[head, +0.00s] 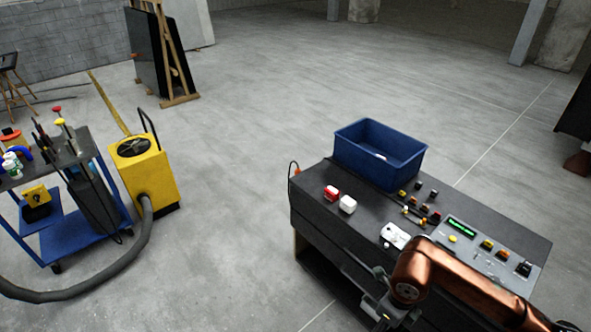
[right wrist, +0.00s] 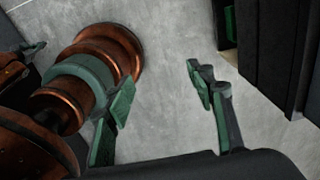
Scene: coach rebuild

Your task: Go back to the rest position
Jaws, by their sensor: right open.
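My right arm comes in from the lower right in the head view. Its gripper (head: 368,290) is beside the near side of the black bench (head: 330,232), with its lower part cut off by the frame. In the right wrist view the right gripper (right wrist: 160,92) has its two green-padded fingers wide apart. Nothing is between them but grey floor further off. Copper arm links of mine show at the left of that view. My left gripper is not seen in the head view.
A yellow machine (head: 150,180) and a blue tool cart (head: 80,240) stand left. Floor between is clear, apart from a hose.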

